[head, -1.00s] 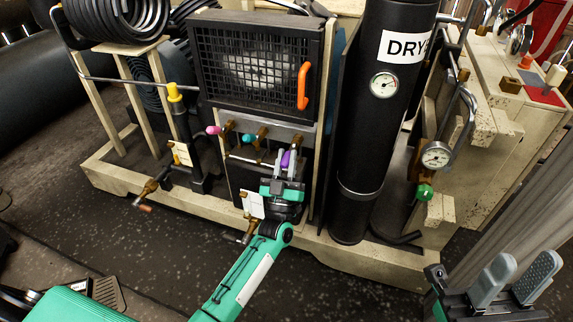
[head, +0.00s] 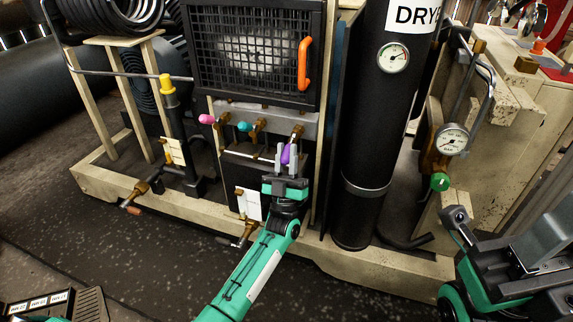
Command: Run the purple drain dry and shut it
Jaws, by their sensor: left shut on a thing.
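The purple drain handle (head: 285,155) sits at the right end of a row of small valves on the panel below the black grille. My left gripper (head: 287,162) is shut on it, with one grey finger on each side. The purple shows only partly between the fingers. A brass fitting (head: 298,133) stands just above the fingers. My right gripper (head: 540,245) is at the lower right, partly cut off by the frame edge, away from the valves. Its grey finger pad shows, but the gap between its fingers does not.
Pink (head: 207,119) and teal (head: 243,126) knobs sit left of the purple one. A white tag (head: 248,204) hangs below. The black dryer cylinder (head: 370,120) stands close on the right, and a gauge (head: 453,140) and green knob (head: 439,182) are farther right.

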